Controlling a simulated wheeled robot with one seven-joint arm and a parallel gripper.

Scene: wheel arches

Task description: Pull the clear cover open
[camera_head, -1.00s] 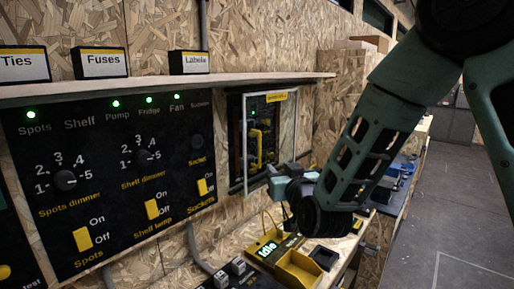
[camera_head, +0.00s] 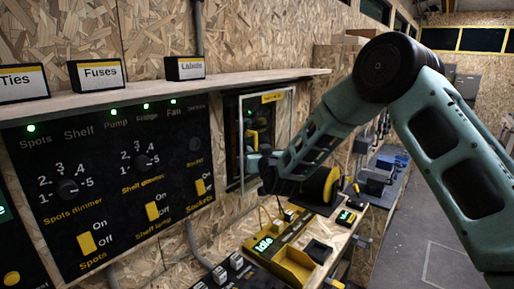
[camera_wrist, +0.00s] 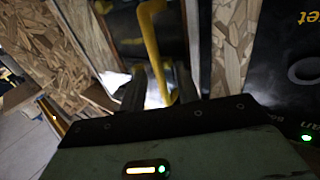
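The clear cover (camera_head: 281,122) has a pale frame and stands over a dark panel with yellow parts on the wall, right of the big switch board. It looks closed or nearly so. A bent yellow handle (camera_wrist: 151,35) shows in the wrist view. My gripper (camera_head: 256,164) is at the lower part of the cover, its tips partly hidden by my wrist. In the wrist view my gripper (camera_wrist: 160,90) has its two dark fingers apart, with the handle's lower end between them. Contact between fingers and handle is unclear.
The switch board (camera_head: 115,185) with knobs and yellow switches is to the left, under a wooden shelf (camera_head: 150,94) bearing labelled boxes. The floor (camera_head: 430,265) at the right is open.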

